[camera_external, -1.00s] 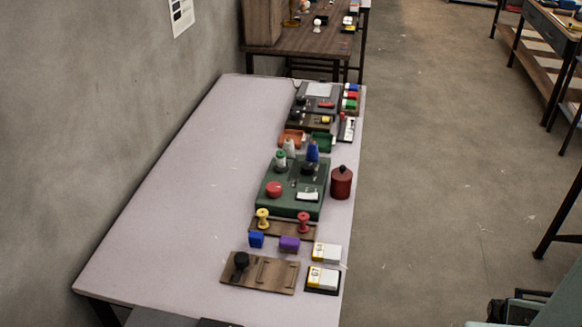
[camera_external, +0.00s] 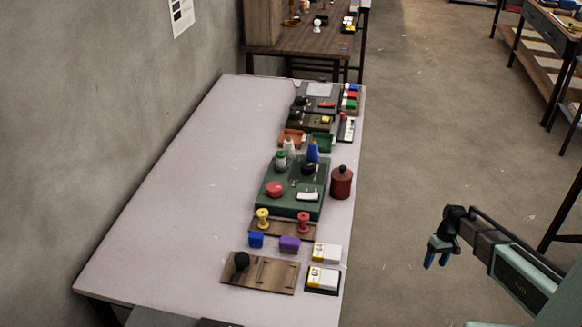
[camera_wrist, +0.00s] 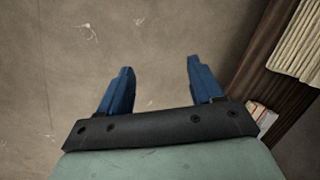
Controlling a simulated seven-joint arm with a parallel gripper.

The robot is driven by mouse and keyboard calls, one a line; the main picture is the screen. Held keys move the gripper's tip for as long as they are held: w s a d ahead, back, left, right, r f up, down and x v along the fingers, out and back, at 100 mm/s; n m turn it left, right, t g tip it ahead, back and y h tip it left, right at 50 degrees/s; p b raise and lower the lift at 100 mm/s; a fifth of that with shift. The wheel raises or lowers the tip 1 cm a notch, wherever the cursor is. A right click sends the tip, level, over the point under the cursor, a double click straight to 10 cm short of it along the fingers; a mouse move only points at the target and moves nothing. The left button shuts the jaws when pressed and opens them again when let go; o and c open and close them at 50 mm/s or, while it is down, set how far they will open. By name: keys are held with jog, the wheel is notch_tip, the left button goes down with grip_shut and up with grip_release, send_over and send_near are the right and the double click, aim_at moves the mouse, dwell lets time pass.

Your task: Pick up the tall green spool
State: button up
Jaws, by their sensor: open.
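A small green-topped spool (camera_external: 280,160) stands upright at the back left of a dark green board (camera_external: 290,205) on the long pale table. It is small in the picture, so its exact shape is hard to tell. A white cone-shaped spool (camera_external: 290,147) and a blue one (camera_external: 313,151) stand close behind it. My gripper (camera_external: 437,262) is open and empty, off to the right of the table over the floor, far from the spool. In the wrist view its two blue fingers (camera_wrist: 160,70) are spread apart with only floor between them.
A red canister (camera_external: 341,183) stands right of the green board. Yellow (camera_external: 262,218) and red (camera_external: 303,222) spools stand on a wooden strip in front. Blue and purple blocks, a wooden board and yellow-white boxes lie nearer. The table's left side is clear.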

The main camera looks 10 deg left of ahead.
jog(key=w+a+r+n+t+y, duration=0.1)
jog(key=w+a+r+n, duration=0.1)
jog(key=w+a+r, duration=0.65)
jog(key=w+a+r+n+t, duration=0.15)
jog(key=w+a+r, duration=0.35)
jog(key=a+r, duration=0.55)
jog(key=w+a+r+n+y, duration=0.1)
jog(key=w+a+r+n, duration=0.1)
jog(key=w+a+r, duration=0.6)
notch_tip(320, 180, up, 21)
jog(key=h, duration=0.3)
send_over(280, 153)
notch_tip(280, 153, down, 13)
jog(key=shift+w+d+f, duration=0.1)
jog(key=shift+f, duration=0.05)
jog(key=shift+c, duration=0.3)
jog(key=c, duration=1)
